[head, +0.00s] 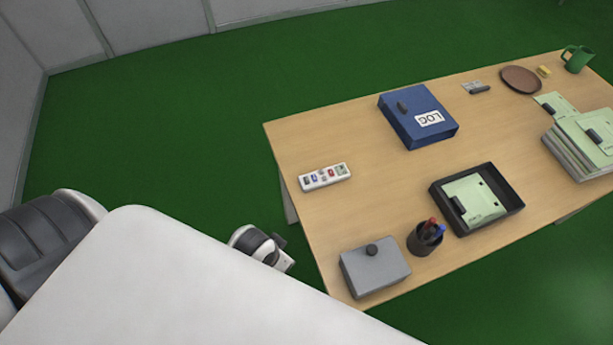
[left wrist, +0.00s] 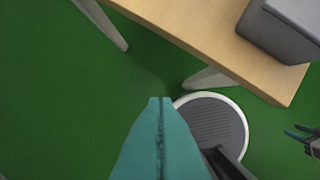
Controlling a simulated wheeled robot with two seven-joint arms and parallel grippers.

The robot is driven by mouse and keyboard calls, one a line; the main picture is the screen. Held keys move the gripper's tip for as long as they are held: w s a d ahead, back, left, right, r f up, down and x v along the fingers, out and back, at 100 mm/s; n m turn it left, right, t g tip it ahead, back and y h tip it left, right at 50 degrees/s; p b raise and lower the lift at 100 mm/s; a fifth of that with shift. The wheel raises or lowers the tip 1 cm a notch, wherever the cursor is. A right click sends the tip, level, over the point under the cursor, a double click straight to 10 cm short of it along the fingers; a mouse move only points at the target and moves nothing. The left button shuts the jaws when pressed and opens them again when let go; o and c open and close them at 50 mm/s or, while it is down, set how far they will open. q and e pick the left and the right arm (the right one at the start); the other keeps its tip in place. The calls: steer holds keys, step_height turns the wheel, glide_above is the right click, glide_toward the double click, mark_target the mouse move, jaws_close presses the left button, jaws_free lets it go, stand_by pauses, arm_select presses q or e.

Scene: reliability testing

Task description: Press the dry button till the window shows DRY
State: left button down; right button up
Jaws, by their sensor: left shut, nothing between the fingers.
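A white remote-like panel (head: 325,176) lies on the table near its left edge in the head view. It has several small coloured buttons and a small greenish window at its right end. The lettering is too small to read, so I cannot tell which button is dry. My left gripper (left wrist: 160,101) shows teal fingers shut and empty in the left wrist view, over the green floor beside the table. The panel is not in that view. My right gripper (left wrist: 297,134) shows small at the right edge there, its two teal fingers apart.
The wooden table (head: 300,135) holds a blue LOG binder (head: 405,110), a grey box (head: 375,270), a pen cup (head: 425,240), a black tray (head: 510,207), a stack of green folders (head: 575,155), a brown plate (head: 521,79) and a green mug (head: 576,60). The tabletop around the panel is clear.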

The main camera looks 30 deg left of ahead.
arm_select(q)
step_height(320, 180, up, 11)
steer(key=d+p, duration=0.1)
steer(key=w+d+f+n+t+h, duration=0.1)
steer(key=w+d+f+n+h, duration=0.15)
steer(key=w, duration=0.25)
steer(key=w+d+f+n+t+h, duration=0.1)
steer(key=w+d+f+n+h, duration=0.15)
steer(key=w+n, duration=0.2)
steer(key=n+t, duration=0.2)
steer(key=n, duration=1.3)
glide_above(306, 180)
steer(key=s, duration=0.1)
steer(key=f, duration=0.2)
steer(key=shift+a+r, duration=0.2)
steer(key=shift+a, duration=0.15)
steer(key=shift+s+f, duration=0.1)
step_height(306, 180, down, 8)
steer(key=b, duration=0.8)
steer(key=shift+f+b, duration=0.3)
steer(key=shift+b, duration=0.05)
